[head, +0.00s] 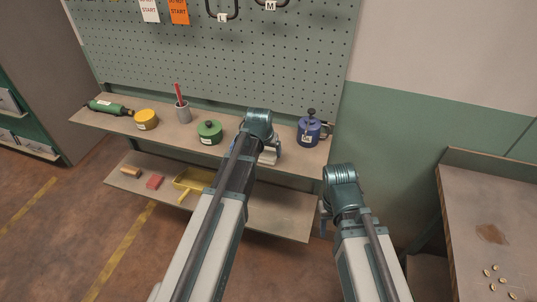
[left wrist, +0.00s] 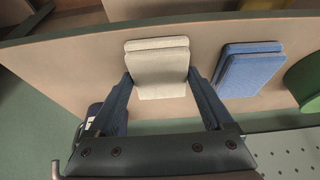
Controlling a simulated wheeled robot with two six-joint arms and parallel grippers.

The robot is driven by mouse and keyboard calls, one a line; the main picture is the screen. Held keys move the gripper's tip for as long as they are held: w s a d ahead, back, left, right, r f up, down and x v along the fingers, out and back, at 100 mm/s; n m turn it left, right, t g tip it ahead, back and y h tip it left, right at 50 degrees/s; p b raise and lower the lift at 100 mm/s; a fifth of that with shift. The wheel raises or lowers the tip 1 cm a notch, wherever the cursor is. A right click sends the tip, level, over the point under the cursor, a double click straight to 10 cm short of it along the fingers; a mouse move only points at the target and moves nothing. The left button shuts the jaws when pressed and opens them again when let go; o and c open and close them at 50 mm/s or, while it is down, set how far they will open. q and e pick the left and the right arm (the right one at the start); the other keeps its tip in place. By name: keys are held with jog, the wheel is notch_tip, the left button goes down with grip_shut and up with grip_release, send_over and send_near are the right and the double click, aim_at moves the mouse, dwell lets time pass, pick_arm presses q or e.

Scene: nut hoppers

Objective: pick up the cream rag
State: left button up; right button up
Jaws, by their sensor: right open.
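The cream rag (left wrist: 157,62) is a folded pad on the upper shelf, near the shelf edge in the left wrist view. In the head view the left arm mostly hides it, and a pale edge (head: 268,157) shows beside the gripper. My left gripper (left wrist: 160,75) is open, with one finger at each side of the cream rag; I cannot tell whether they touch it. In the head view my left gripper (head: 264,146) is over the upper shelf. My right gripper (head: 325,218) is open and empty, off the shelf's right end, its fingers partly hidden.
A folded blue rag (left wrist: 250,68) lies close beside the cream one. A green tin (head: 209,132) and a blue canister (head: 309,129) stand on the same shelf. The pegboard (head: 300,60) rises behind. A yellow tray (head: 190,180) sits on the lower shelf. A table (head: 480,190) is at right.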

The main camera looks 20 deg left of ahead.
pick_arm(q)
jog(key=c, duration=0.8)
pick_arm(e)
jog(key=shift+r, duration=0.1)
